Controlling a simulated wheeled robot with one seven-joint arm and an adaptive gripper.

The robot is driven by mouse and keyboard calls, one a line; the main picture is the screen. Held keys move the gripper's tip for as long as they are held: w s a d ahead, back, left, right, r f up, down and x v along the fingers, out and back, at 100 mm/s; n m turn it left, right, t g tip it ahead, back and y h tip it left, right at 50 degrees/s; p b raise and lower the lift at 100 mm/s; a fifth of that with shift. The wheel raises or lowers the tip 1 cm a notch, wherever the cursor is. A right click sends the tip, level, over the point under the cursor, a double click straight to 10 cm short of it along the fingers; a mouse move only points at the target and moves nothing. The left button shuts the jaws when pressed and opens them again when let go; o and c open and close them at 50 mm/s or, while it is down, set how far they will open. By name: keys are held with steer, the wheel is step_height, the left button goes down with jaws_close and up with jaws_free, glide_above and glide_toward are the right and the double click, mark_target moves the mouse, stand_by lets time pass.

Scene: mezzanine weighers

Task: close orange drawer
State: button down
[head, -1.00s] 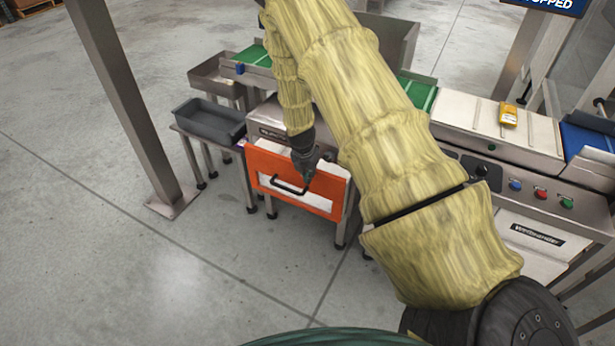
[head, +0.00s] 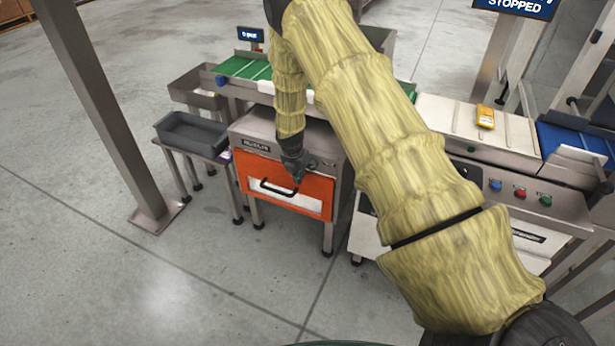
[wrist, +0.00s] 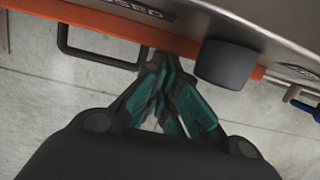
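The orange drawer (head: 318,186) is in the steel cabinet left of my arm in the head view. Its front carries a black bar handle (head: 277,191) and a pale lower panel. The front looks flush or nearly flush with the cabinet; any small gap is hard to tell. My gripper (head: 298,179) is at the drawer front, just right of the handle. In the wrist view, the teal-padded fingertips (wrist: 157,62) are together and empty, close to the orange edge (wrist: 100,20) and beside the handle (wrist: 95,55). Whether they touch the front is unclear.
A grey tray (head: 192,132) stands on a small table to the left. A steel post (head: 100,110) rises from the floor further left. A control panel with coloured buttons (head: 519,192) is on the right. The floor before the drawer is clear.

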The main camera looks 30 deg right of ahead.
steer(key=shift+w+d+r, duration=0.15)
steer(key=shift+w+r, duration=0.05)
steer(key=shift+w, duration=0.05)
steer(key=s+a+r+p, duration=0.1)
steer(key=s+a+r, duration=0.3)
steer(key=r, duration=0.5)
steer(key=shift+a+r, duration=0.15)
steer(key=shift+a, duration=0.65)
